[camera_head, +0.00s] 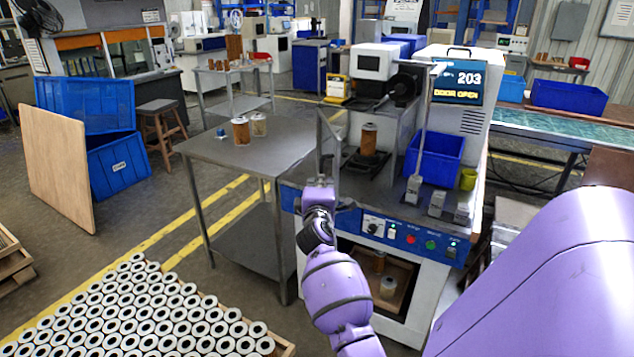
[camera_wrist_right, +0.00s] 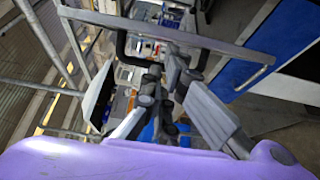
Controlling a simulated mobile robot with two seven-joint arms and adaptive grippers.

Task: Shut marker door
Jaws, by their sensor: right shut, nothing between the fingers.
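The marker (camera_head: 400,150) is a benchtop machine whose screen (camera_head: 457,82) reads "203" and "DOOR OPEN". Its door (camera_head: 328,140), a thin framed panel, stands open at the left of the work space, seen nearly edge-on. A filter cartridge (camera_head: 368,140) stands upright inside. My right gripper (camera_head: 319,184) is shut and empty at the door's lower end; I cannot tell whether it touches. In the right wrist view, the door's grey frame bar (camera_wrist_right: 225,48) and a black handle (camera_wrist_right: 122,45) lie just beyond the fingers (camera_wrist_right: 172,80). My left gripper is not in view.
A steel table (camera_head: 215,150) with cartridges (camera_head: 241,130) stands left of the marker. A blue bin (camera_head: 434,158) and small fixtures (camera_head: 437,200) are at the work space's right. Buttons (camera_head: 431,244) line the front panel. A pallet of white rings (camera_head: 130,315) lies on the floor at lower left.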

